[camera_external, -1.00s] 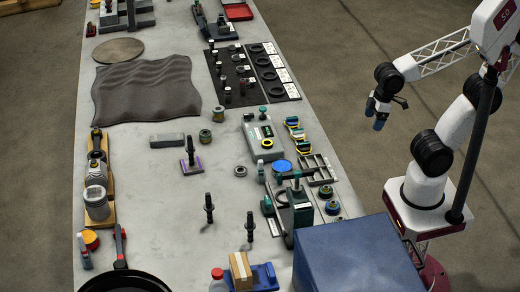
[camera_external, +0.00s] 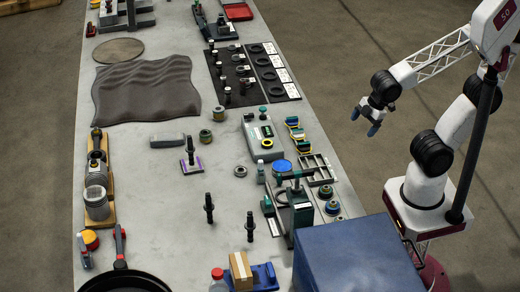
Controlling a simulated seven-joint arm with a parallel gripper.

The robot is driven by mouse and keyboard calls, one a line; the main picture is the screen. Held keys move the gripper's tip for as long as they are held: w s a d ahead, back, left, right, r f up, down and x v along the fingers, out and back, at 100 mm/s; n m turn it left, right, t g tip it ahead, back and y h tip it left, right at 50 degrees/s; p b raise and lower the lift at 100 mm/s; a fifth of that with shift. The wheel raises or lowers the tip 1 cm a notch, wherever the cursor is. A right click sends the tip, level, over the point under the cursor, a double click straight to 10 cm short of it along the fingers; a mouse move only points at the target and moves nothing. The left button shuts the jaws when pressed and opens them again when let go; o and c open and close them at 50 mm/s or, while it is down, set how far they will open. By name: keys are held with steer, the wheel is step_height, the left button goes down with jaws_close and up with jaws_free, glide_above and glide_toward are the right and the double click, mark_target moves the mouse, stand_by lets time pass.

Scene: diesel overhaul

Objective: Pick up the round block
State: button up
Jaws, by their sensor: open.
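My gripper (camera_external: 365,122) is open and empty, its two blue fingertips apart. It hangs to the right of the workbench (camera_external: 226,205), over the floor. I cannot tell for certain which thing is the round block. A short, upright greenish-brown cylinder (camera_external: 206,136) stands on the bench near its middle, beside a grey rectangular block (camera_external: 167,140). A small grey ring-like round piece (camera_external: 240,171) lies nearer the camera. A flat blue disc (camera_external: 281,165) lies near the bench's right side. My gripper is well apart from all of these.
A grey-green device (camera_external: 263,138), a slotted tray (camera_external: 318,168) and a vise-like fixture (camera_external: 292,208) line the right side. A large blue box (camera_external: 355,255) stands in front. Tall dark bolts (camera_external: 209,208) stand upright. The bench's left-centre is mostly clear.

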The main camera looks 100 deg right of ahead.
steer(key=w+a+f+n+t+y, duration=0.45)
steer(key=w+a+n, duration=0.6)
steer(key=n, duration=0.95)
steer(key=a+f+n+y, duration=0.2)
steer(key=a+f+n, duration=0.2)
steer(key=a+n, duration=0.2)
steer(key=a+f+n+y, duration=0.2)
steer(key=a+f+n, duration=0.2)
steer(key=n, duration=0.4)
steer(key=s+a+f+n+y, duration=0.1)
steer(key=a+f+n+y, duration=0.2)
steer(key=a+n, duration=0.4)
steer(key=shift+s+a+f+g, duration=0.1)
steer(key=shift+a+f+g, duration=0.2)
steer(key=shift+f+g, duration=0.1)
steer(key=shift+a, duration=0.1)
steer(key=shift+x, duration=3.3)
steer(key=shift+f, duration=0.1)
steer(key=shift+x, duration=2.6)
